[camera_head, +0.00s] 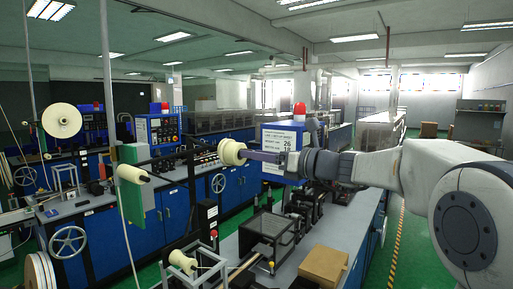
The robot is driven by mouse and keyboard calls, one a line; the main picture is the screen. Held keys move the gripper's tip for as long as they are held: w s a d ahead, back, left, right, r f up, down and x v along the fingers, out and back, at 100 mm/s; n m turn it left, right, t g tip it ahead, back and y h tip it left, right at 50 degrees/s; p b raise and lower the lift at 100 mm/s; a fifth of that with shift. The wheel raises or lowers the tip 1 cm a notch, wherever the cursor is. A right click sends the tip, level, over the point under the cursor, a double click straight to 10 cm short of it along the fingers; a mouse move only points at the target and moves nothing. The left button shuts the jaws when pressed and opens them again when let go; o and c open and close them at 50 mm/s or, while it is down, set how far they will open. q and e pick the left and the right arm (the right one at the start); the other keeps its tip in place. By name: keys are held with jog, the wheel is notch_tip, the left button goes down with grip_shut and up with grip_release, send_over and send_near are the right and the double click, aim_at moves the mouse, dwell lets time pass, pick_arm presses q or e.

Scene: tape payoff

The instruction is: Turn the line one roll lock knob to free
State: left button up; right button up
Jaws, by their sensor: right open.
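My right arm comes in from the right, and its right gripper (247,155) points left, level with a small cream roll (230,150). The fingertips are close to the roll's right face; I cannot tell whether they touch anything. The gripper is open, though its fingers are seen edge-on and the gap does not show. I cannot make out a roll lock knob; the gripper may hide it. Behind the gripper stands a blue and white machine panel (272,136) with a red lamp and the numbers 26 and 18. My left gripper is not in view.
A cardboard box (325,264) and a clear-topped guard frame (268,235) stand on the bench below the arm. A white spool (182,261) is at the front. Another large roll (62,120) and a handwheel (68,241) are at the left. The right aisle floor is clear.

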jog(key=shift+w+a, duration=0.25)
jog(key=shift+a, duration=0.1)
grip_shut()
jog(key=shift+f+n+b, duration=0.15)
jog(key=shift+n+b, duration=8.25)
jog(key=shift+n, duration=0.7)
